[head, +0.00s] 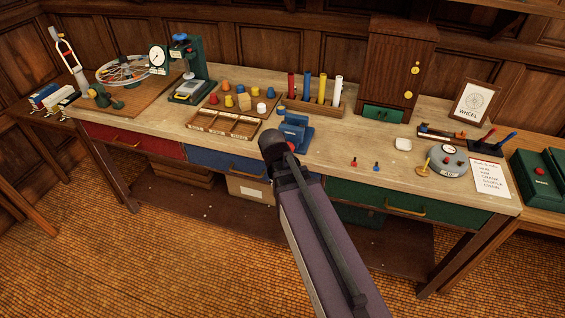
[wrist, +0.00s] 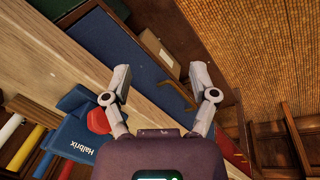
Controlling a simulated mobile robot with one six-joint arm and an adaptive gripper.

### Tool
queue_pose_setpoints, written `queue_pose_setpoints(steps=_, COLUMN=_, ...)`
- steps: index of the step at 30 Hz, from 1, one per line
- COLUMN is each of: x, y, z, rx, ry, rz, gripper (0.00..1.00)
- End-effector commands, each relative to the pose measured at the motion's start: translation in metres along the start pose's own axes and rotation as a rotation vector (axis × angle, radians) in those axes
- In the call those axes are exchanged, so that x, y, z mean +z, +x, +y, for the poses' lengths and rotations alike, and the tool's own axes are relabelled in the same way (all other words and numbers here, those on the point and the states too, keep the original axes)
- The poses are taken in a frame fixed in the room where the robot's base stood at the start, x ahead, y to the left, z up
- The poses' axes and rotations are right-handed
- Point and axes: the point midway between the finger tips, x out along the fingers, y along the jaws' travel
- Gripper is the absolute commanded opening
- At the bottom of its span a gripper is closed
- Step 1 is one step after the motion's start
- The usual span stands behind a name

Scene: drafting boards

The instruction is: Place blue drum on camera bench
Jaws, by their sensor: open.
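My gripper (wrist: 160,80) is open and empty in the wrist view. Its two fingers are spread over the bench's front edge and blue drawer. In the head view my arm hides the gripper. A small blue piece (head: 240,88) stands among coloured drums and blocks on a wooden board; it may be the blue drum, but it is too small to be sure. The long wooden workbench (head: 335,150) fills the middle of the head view. No label shows which surface is the camera bench.
A blue device (head: 296,131) marked Halbrix (wrist: 75,138) stands near the front edge, beside my gripper. A divided tray (head: 222,125), a rack of coloured rods (head: 313,103) and a green press (head: 188,70) stand on the bench. Clear bench top lies right of the blue device.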

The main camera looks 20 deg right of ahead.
Motion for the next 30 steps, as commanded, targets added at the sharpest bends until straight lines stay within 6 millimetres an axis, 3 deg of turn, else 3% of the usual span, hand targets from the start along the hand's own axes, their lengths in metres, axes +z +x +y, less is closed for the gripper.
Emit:
queue_pose_setpoints(steps=1, x=0.013, y=0.016, z=-0.012, rx=-0.040, ry=0.066, rz=-0.006, gripper=0.75)
queue_pose_setpoints(steps=3, x=0.022, y=0.027, z=-0.022, rx=-0.084, ry=0.137, rz=-0.018, gripper=0.75)
queue_pose_setpoints(steps=12, x=0.048, y=0.065, z=-0.051, rx=-0.177, ry=0.279, rz=-0.065, gripper=0.75)
queue_pose_setpoints(steps=18, x=0.055, y=0.075, z=-0.058, rx=-0.199, ry=0.312, rz=-0.082, gripper=0.75)
queue_pose_setpoints(steps=29, x=0.055, y=0.074, z=-0.059, rx=-0.202, ry=0.318, rz=-0.085, gripper=0.75)
queue_pose_setpoints(steps=30, x=0.055, y=0.074, z=-0.059, rx=-0.202, ry=0.318, rz=-0.085, gripper=0.63)
